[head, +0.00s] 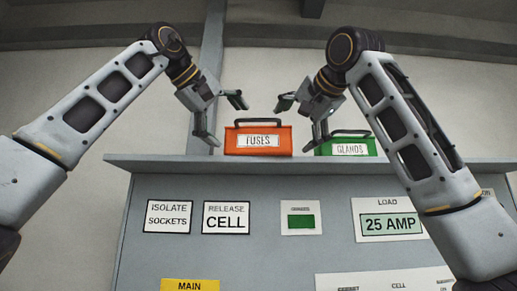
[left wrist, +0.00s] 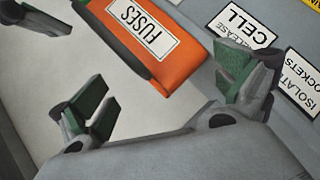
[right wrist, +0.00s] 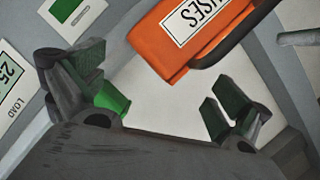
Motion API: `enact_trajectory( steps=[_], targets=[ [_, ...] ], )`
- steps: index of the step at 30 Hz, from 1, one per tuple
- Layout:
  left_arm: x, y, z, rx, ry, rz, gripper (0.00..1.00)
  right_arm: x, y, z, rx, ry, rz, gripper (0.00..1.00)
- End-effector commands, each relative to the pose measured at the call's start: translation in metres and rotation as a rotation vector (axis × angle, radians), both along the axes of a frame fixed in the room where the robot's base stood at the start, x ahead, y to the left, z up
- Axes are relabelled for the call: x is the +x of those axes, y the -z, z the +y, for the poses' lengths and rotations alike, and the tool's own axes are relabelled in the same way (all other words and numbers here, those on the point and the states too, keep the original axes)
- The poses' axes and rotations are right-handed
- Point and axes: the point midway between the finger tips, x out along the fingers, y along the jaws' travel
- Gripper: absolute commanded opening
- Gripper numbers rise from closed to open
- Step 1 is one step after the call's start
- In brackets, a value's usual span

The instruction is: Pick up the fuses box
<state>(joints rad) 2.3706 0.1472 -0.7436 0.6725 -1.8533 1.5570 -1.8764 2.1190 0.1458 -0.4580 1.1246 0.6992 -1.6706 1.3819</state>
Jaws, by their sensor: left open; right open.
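The orange fuses box (head: 258,142), with a dark handle on top and a white FUSES label, stands on the grey ledge (head: 170,163) on top of the cabinet. My left gripper (head: 225,122) is open at the box's left side. My right gripper (head: 302,116) is open at its right side, between it and the green box. In the left wrist view the fuses box (left wrist: 178,72) lies beyond the open, empty fingers (left wrist: 170,105). In the right wrist view the fuses box (right wrist: 158,50) also lies beyond the open fingers (right wrist: 160,97). Neither gripper visibly holds it.
A green box labelled GLANDS (head: 366,147) stands close to the right on the same ledge, partly behind my right arm. The cabinet front (head: 260,250) below carries several signs. A pale wall (head: 260,70) rises behind.

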Motion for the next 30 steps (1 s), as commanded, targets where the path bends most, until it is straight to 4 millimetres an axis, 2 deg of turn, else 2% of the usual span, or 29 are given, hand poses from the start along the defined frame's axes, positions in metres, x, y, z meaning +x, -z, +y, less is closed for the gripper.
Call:
enact_trajectory(
  steps=[3, 9, 20, 23, 30],
  targets=[
    [0.009, 0.005, -0.007, 0.0, 0.002, 0.0, 0.99, 0.012, 0.003, 0.004, 0.0, 0.0, 0.001, 1.0],
    [0.019, 0.009, -0.014, 0.001, 0.001, 0.0, 0.99, 0.023, 0.005, 0.007, 0.0, 0.0, 0.0, 1.0],
    [0.021, 0.01, -0.015, 0.0, 0.002, -0.001, 0.99, 0.026, 0.005, 0.008, 0.0, 0.0, 0.0, 1.0],
    [0.021, 0.01, -0.015, 0.0, 0.002, -0.001, 0.89, 0.026, 0.005, 0.008, 0.0, 0.0, 0.0, 0.9],
    [0.02, 0.01, -0.016, 0.0, 0.003, -0.001, 0.58, 0.025, 0.005, 0.009, 0.0, -0.002, -0.001, 0.59]
  ],
)
